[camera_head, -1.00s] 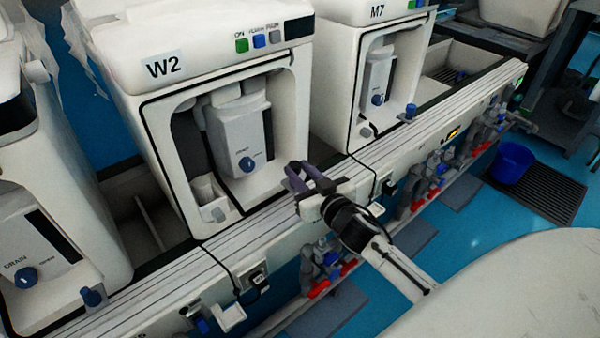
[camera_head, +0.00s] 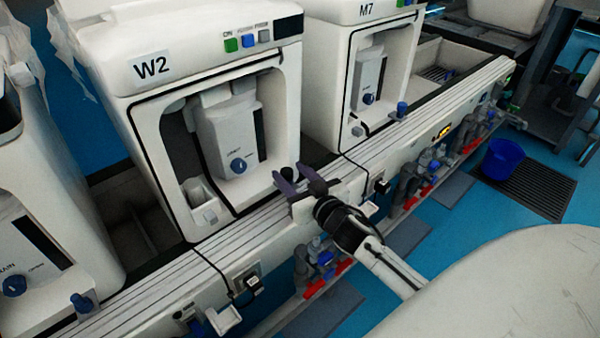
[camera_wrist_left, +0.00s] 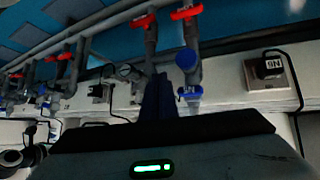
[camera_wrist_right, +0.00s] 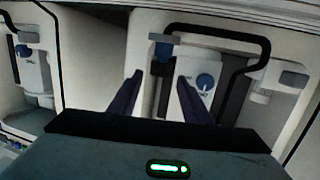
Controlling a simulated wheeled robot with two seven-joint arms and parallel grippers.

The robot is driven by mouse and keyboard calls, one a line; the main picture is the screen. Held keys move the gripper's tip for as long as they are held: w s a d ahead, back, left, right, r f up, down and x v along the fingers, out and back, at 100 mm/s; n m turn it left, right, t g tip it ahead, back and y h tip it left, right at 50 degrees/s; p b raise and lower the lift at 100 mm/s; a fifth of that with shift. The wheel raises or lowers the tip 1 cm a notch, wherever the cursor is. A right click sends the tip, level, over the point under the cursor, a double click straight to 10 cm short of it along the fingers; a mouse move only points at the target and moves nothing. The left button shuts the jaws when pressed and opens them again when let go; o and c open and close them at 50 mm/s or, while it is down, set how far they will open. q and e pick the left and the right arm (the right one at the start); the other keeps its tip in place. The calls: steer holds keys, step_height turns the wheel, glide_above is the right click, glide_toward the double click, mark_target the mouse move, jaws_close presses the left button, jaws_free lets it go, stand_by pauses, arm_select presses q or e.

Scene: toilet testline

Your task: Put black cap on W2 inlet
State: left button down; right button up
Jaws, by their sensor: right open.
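The W2 unit (camera_head: 152,68) stands left of centre in the head view, with its open front bay facing me. My right gripper (camera_head: 296,178) is open at the unit's lower right corner, above the ledge.
The M7 unit (camera_head: 372,12) stands to the right, with a blue knob (camera_head: 402,108) at its corner. A long white ledge (camera_head: 395,140) runs in front of the units. Pipes with red and blue valves (camera_head: 320,255) lie below it. A blue bucket (camera_head: 503,160) stands on the floor at right.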

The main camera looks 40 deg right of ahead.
steer(key=s+a+r+p, duration=0.1)
steer(key=s+r+p, duration=0.15)
steer(key=s, duration=0.85)
steer(key=s+a+f+n+g+y, duration=0.45)
steer(key=s+a+f+g, duration=0.35)
steer(key=s+a+f, duration=0.95)
arm_select(q)
step_height(320, 180, up, 7)
steer(key=p, duration=0.7)
steer(key=shift+s+a+r+p, duration=0.15)
steer(key=shift+s+a+p, duration=0.1)
steer(key=shift+a+p, duration=0.1)
arm_select(e)
step_height(320, 180, up, 9)
steer(key=w+a, duration=0.1)
steer(key=w, duration=0.1)
steer(key=shift+f+m+t, duration=0.2)
steer(key=shift+m+t, duration=0.1)
steer(key=shift+m, duration=0.15)
